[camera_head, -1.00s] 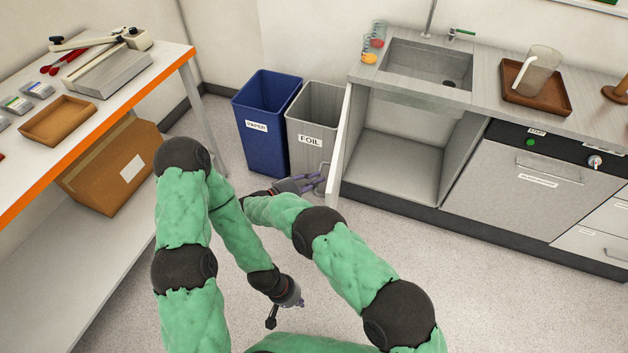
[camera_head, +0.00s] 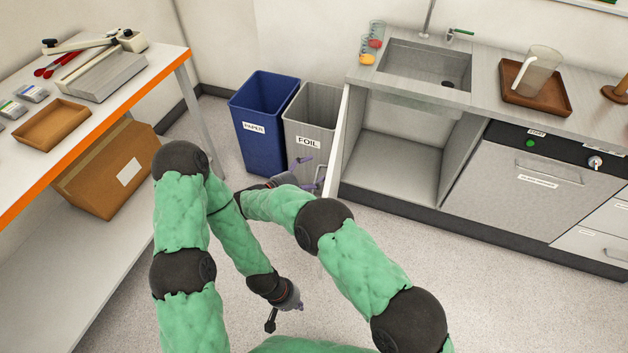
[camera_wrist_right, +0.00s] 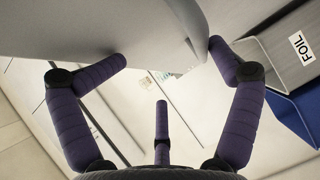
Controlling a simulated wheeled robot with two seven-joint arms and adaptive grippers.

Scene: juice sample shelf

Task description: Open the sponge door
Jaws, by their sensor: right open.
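The door (camera_head: 338,138) of the cabinet under the sink stands swung far open, seen nearly edge-on, with its handle (camera_head: 319,179) on the side facing the bins. No sponge label is readable. My right gripper (camera_head: 305,172) is at the door's outer side, close to the handle. In the right wrist view its fingers (camera_wrist_right: 168,56) are spread open, with a pale panel and its edge (camera_wrist_right: 195,45) beyond and between them. I cannot tell whether a finger touches it. My left gripper (camera_head: 284,312) hangs low over the floor, away from the door; its jaw state is unclear.
The cabinet interior (camera_head: 390,155) is open and looks empty. A grey FOIL bin (camera_head: 308,140) and a blue PAPER bin (camera_head: 262,125) stand just left of the door. A workbench (camera_head: 95,110) is at the left. Floor (camera_head: 440,270) in front of the cabinets is clear.

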